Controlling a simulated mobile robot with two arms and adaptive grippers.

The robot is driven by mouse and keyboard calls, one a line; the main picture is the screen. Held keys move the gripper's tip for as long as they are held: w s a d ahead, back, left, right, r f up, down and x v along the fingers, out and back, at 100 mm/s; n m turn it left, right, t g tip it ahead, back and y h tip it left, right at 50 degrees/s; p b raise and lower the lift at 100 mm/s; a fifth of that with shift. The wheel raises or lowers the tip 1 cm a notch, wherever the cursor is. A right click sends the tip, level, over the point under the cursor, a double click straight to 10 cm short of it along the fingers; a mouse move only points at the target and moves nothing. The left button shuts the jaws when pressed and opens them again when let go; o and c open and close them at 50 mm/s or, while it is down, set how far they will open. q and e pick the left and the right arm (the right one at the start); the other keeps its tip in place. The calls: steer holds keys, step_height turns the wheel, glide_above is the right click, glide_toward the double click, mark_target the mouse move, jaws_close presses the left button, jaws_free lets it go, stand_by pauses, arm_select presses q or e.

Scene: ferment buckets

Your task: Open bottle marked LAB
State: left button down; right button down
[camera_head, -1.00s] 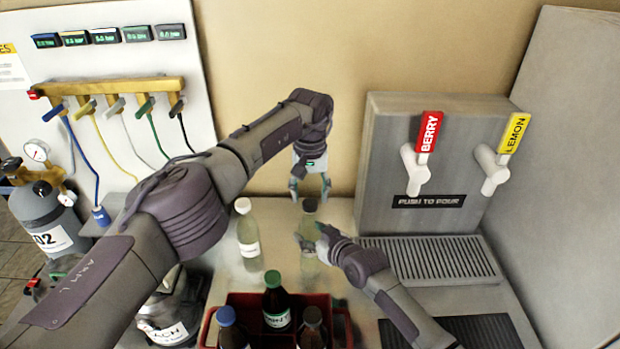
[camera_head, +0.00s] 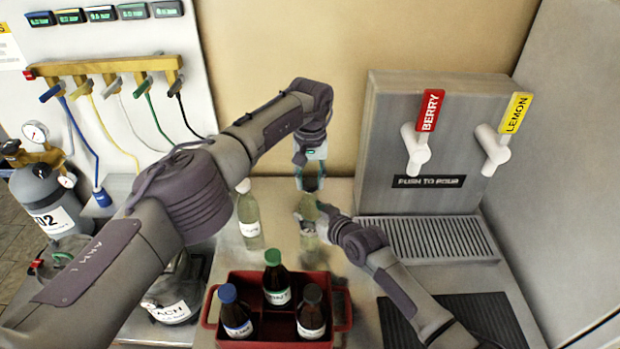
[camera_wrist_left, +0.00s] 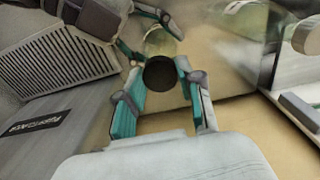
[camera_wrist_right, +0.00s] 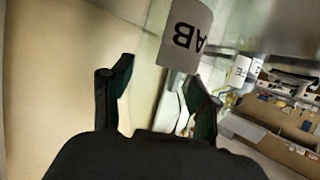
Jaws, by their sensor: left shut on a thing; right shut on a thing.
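The bottle marked LAB (camera_head: 309,210) is a pale, clear bottle standing upright on the steel counter between my grippers. Part of its label (camera_wrist_right: 186,35), reading "AB", shows in the right wrist view. My left gripper (camera_head: 310,185) comes from above and is shut on the bottle's dark cap (camera_wrist_left: 160,73), with a finger on each side of it. My right gripper (camera_head: 322,224) is shut on the bottle's body from the right, below the cap. The fingers hide part of the bottle and its label.
Another pale bottle with a white cap (camera_head: 248,215) stands just left. A red crate (camera_head: 270,342) with several dark bottles is in front. A dispenser (camera_head: 430,150) with BERRY and LEMON taps and a drip grate (camera_head: 430,238) is at right. The wall is close behind.

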arm_select(q)
steer(key=n, duration=1.2)
steer(key=shift+n, duration=0.4)
steer(key=n, duration=0.4)
steer(key=shift+r, duration=0.1)
steer(key=n, duration=1)
steer(key=shift+n, duration=0.3)
steer(key=n, duration=1.2)
steer(key=shift+n, duration=0.3)
steer(key=n, duration=1.3)
steer(key=shift+r+n, duration=0.1)
steer(key=shift+n, duration=0.3)
steer(key=shift+r, duration=0.15)
